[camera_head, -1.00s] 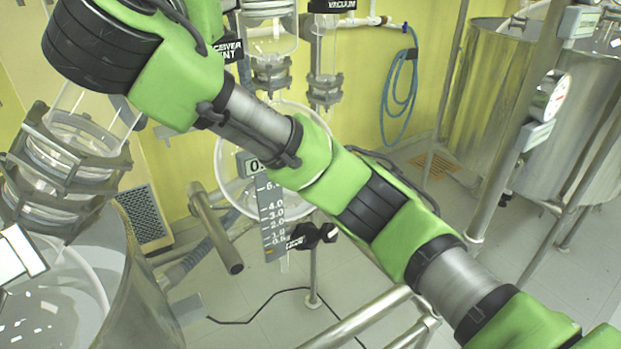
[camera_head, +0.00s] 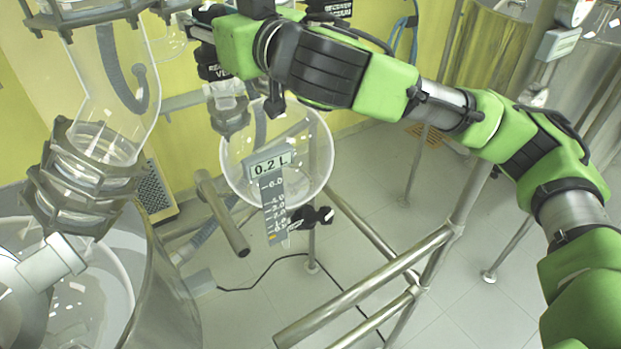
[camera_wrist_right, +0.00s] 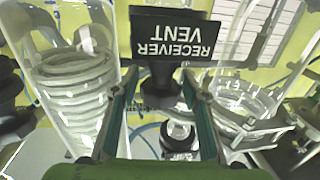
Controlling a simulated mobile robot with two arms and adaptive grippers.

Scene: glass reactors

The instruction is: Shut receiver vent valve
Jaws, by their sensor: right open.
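In the right wrist view the label (camera_wrist_right: 170,38) shows large and upside down. A dark valve part (camera_wrist_right: 160,88) is below the label there, between the two fingers of my right gripper (camera_wrist_right: 165,100). The fingers are open, one on each side of it, and I see no clear contact. The valve's handle position cannot be made out. My left gripper is not in view.
The round glass receiver (camera_head: 318,150) with a 0.2 L display (camera_head: 272,165) hangs below my right arm. A glass column with clamps (camera_head: 85,170) stands at the left. Metal rails (camera_head: 365,285) cross the lower middle. Steel tanks (camera_head: 500,50) stand at the back right.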

